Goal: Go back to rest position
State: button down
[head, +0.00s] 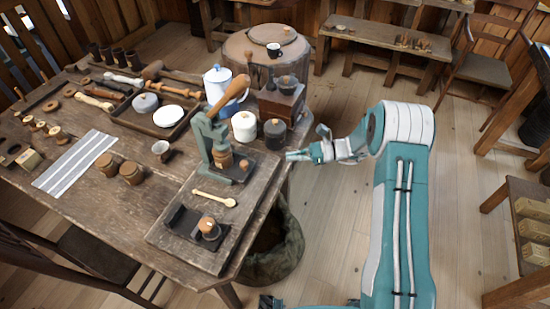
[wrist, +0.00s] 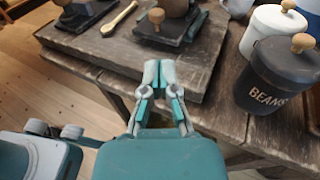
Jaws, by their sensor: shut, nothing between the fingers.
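My gripper (head: 298,155) is at the right edge of the wooden table (head: 85,215), held out over or just beside the edge. In the wrist view my gripper (wrist: 159,75) has its teal and grey fingertips together, with nothing between them. It points toward a wooden board (wrist: 205,75) on the table. My teal arm reaches in from the right in the head view. No marked rest position shows in either view.
A dark canister (head: 275,134) reading "BEANS" and a white canister (head: 244,126) stand close to my gripper. A green press (head: 212,140) with a wooden lever stands on the board. A dark sack-like bin (head: 275,255) is on the floor below. Floor space (head: 335,215) is clear between table and arm.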

jog(key=s+d+r+n+h, duration=0.2)
jog(key=s+r+n+h, duration=0.3)
jog(key=r, duration=0.4)
jog(key=s+d+r+n+h, duration=0.2)
jog(key=s+r+n+h, duration=0.1)
jog(key=s+r, duration=0.45)
jog(key=s+d+r+n+t+h, duration=0.3)
jog(key=s+d+r+n+h, duration=0.1)
jog(key=s, duration=0.4)
jog(key=s+d+r+n+t+h, duration=0.4)
jog(key=s+d, duration=0.1)
jog(key=s, duration=0.4)
jog(key=shift+s+r+n+t, duration=0.15)
jog(key=shift+r+n+t, duration=0.05)
jog(key=shift+n+t, duration=0.1)
